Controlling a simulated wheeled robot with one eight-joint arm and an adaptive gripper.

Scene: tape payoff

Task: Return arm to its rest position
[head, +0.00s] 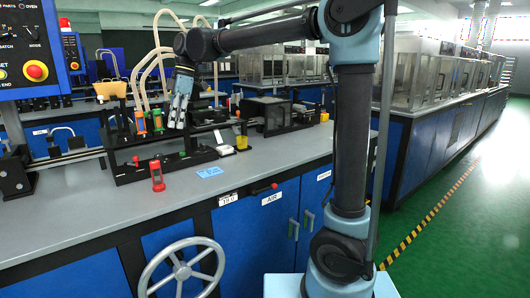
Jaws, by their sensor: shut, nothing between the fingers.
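My gripper (179,108) hangs at the end of my outstretched arm, above the grey workbench (85,210). Its fingers point down and are shut, with nothing seen between them. My arm rises from my base at the lower right, bends at the top and reaches left over the bench. The gripper is in front of the black fixture (140,170) and close to the orange-and-green syringes (140,122) on its left. I cannot tell whether it touches anything.
A red handheld device (157,176) stands near the bench front, with a blue card (210,172) to its right. A control panel with a red button (36,71) is at upper left. A handwheel (181,270) is on the bench front. Green floor is open at right.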

